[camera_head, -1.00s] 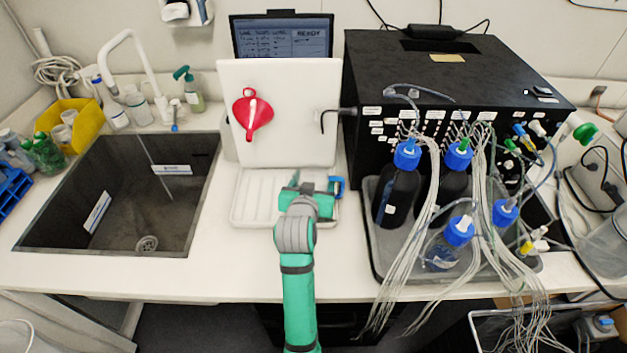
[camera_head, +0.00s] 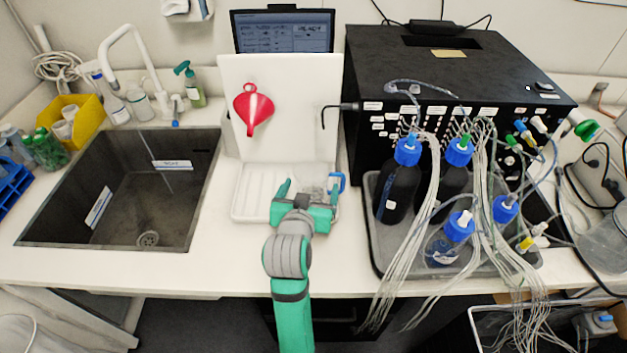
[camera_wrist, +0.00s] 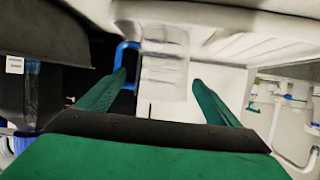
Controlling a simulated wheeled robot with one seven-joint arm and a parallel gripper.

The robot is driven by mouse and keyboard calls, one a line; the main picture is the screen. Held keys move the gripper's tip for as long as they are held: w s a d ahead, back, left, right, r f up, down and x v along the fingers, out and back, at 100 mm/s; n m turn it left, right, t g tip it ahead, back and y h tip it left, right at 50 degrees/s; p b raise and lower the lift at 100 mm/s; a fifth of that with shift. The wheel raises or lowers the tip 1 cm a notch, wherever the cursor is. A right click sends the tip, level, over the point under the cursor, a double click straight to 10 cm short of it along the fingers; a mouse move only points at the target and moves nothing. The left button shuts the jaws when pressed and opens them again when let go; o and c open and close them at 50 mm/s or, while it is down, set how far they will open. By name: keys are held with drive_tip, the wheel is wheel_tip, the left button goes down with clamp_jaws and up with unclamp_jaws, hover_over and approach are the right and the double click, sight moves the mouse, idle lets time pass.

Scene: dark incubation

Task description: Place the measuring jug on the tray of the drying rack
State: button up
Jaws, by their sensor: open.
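The measuring jug (camera_head: 314,189) is clear with a blue handle and sits on the right part of the drying rack's white tray (camera_head: 250,205). My gripper (camera_head: 308,193) is open just in front of it, and partly hides it. In the wrist view, the clear jug (camera_wrist: 164,65) with its blue handle and faint scale marks shows beyond and between the spread fingertips of my gripper (camera_wrist: 158,78). Neither finger clearly grips the jug. The white drying rack board (camera_head: 295,100) stands upright behind the tray.
A red funnel (camera_head: 254,108) and a dark hooked peg (camera_head: 335,108) are on the board. The sink (camera_head: 120,190) lies left. A grey tray (camera_head: 400,265) with capped bottles and hanging tubes stands close on the right, before a black box (camera_head: 450,75). The counter in front of the tray is clear.

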drive_tip(key=shift+v, duration=2)
drive_tip(key=shift+a, duration=0.15)
